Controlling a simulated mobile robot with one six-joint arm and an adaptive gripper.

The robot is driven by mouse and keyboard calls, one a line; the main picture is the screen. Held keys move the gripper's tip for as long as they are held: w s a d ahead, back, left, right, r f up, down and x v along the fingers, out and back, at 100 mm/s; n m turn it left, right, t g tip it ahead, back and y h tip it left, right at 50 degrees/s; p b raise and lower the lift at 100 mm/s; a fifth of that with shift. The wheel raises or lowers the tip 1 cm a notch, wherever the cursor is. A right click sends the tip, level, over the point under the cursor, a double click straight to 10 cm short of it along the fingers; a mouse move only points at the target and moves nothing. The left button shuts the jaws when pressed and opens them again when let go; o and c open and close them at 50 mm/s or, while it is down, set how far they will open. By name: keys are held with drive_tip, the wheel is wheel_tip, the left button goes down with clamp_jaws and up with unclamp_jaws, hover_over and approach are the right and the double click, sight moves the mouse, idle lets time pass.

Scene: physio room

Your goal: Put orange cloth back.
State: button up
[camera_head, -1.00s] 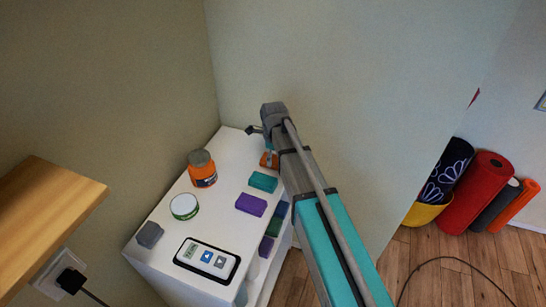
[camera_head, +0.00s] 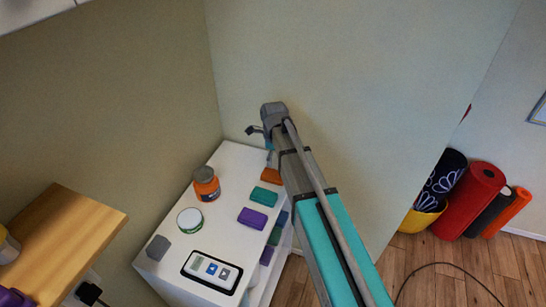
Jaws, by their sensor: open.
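The orange cloth (camera_head: 271,175) is a small folded block on the white cabinet (camera_head: 228,158), near its far right edge. My arm hides part of its right side. My gripper (camera_head: 254,131) shows only in part beyond the arm's grey end, above the far end of the cabinet. It is open and apart from the orange cloth, which lies below it in the picture. A teal cloth (camera_head: 264,197) and a purple cloth (camera_head: 252,218) lie in a row in front of the orange one.
The cabinet top also holds an orange jar (camera_head: 206,184), a white-lidded tub (camera_head: 189,220), a grey block (camera_head: 158,247) and a device with buttons (camera_head: 212,270). More folded cloths sit on shelves below. A wooden shelf (camera_head: 70,235) juts out at left. Walls stand close behind.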

drive_tip(key=shift+r+p, duration=1.4)
drive_tip(key=shift+r, duration=0.35)
drive_tip(key=s+d+n, duration=1.4)
drive_tip(key=s+n, duration=0.4)
drive_tip(key=n, duration=0.4)
drive_tip(key=shift+s+d, duration=0.25)
drive_tip(key=shift+s, duration=0.15)
idle(0.3)
